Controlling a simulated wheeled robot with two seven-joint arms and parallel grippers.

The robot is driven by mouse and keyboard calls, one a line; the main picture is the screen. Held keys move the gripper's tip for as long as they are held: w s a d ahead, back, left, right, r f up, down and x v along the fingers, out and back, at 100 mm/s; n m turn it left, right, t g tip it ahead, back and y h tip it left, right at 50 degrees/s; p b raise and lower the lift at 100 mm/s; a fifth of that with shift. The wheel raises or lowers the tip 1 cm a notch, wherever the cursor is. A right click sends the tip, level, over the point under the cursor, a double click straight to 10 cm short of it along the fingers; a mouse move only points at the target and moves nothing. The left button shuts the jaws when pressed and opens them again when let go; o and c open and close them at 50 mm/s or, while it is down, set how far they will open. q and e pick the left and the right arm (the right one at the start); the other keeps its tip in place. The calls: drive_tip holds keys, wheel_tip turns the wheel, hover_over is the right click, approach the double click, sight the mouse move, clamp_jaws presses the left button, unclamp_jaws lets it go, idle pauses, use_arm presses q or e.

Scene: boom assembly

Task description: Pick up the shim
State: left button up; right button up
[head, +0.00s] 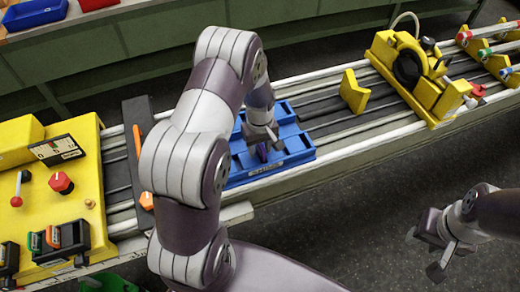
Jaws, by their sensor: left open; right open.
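A blue tray (297,152) with raised dividers sits on the rails of the bench near the middle of the head view. My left gripper (263,150) points down into the tray, with its fingers low among the compartments. A small dark purple piece shows at its fingertips; I cannot tell whether it is the shim. My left arm hides the tray's left part, and no shim can be clearly made out. My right gripper (426,251) is open and empty over the dark floor at the lower right, well apart from the tray.
A yellow control box (85,190) with a red knob and a lever stands at the left. A yellow V-shaped block (353,92) and a yellow clamp fixture (408,72) with a black ring are on the rails to the right. The rails between tray and V-block are clear.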

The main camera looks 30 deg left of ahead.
use_arm(q)
drive_tip(key=shift+w+d, duration=0.15)
drive_tip(key=shift+d, duration=0.05)
clamp_jaws()
drive_tip(key=shift+a, duration=0.1)
